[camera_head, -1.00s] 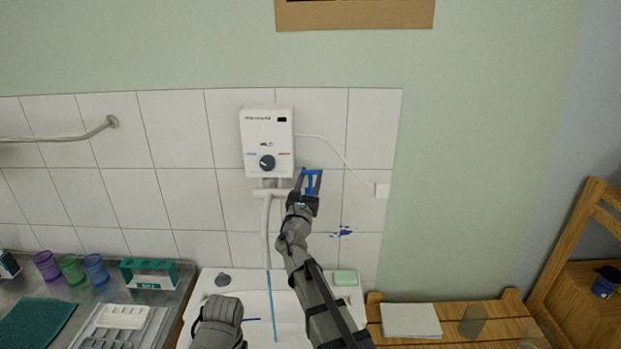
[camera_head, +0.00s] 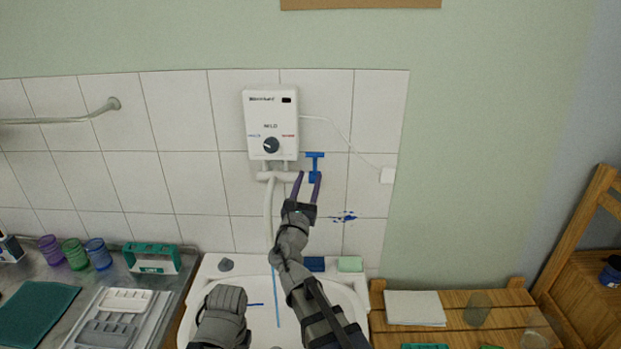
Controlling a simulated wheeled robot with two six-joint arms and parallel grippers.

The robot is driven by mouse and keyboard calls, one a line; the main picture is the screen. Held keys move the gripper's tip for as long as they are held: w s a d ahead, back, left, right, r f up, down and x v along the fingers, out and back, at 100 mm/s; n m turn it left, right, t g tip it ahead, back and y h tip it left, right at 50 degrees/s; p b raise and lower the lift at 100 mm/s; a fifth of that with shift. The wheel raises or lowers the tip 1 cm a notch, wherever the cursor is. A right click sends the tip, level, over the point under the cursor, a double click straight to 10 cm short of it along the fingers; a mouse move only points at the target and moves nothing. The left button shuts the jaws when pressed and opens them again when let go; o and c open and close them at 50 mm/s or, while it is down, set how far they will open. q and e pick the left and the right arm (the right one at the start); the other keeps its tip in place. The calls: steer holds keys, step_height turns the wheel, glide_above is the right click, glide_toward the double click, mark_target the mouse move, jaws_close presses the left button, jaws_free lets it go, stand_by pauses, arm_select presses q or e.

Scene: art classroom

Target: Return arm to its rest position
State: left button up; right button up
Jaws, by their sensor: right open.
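My right gripper (camera_head: 308,186) is open, its two purple fingers pointing up in front of the tiled wall. Just above its fingertips is a blue T-shaped handle (camera_head: 315,156) at the right end of the pipe under the white water heater (camera_head: 270,126). The fingertips look close to the handle's lower part; I cannot tell whether they touch it. My right arm reaches up over the sink from the bottom of the view. A grey part of my left arm (camera_head: 222,318) shows at the bottom, but its gripper's fingers are not visible.
A white sink (camera_head: 205,287) lies below, with a thin blue stream falling into it. A green soap bar (camera_head: 350,264) and a dark blue block (camera_head: 314,264) sit on its back rim. Cups and trays stand on the left counter (camera_head: 60,288). A wooden bench (camera_head: 470,310) is at right.

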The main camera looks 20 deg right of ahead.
steer(key=s+d+f+m+g, duration=0.1)
steer(key=s+f+m+g, duration=0.5)
steer(key=f+m, duration=0.3)
steer(key=s+d+f+m+g, duration=0.1)
steer(key=s+f+m+g, duration=0.45)
steer(key=f+m, duration=0.35)
steer(key=s+a+f+m+g+y, duration=0.4)
steer(key=s+a+f, duration=0.1)
steer(key=s+a, duration=0.2)
steer(key=s+a+f+m+g+y, duration=0.3)
steer(key=s+a+f+g+y, duration=0.1)
steer(key=s, duration=0.5)
steer(key=a+f+y, duration=0.1)
steer(key=a+f, duration=0.1)
steer(key=a, duration=0.1)
steer(key=shift+a+m, duration=0.4)
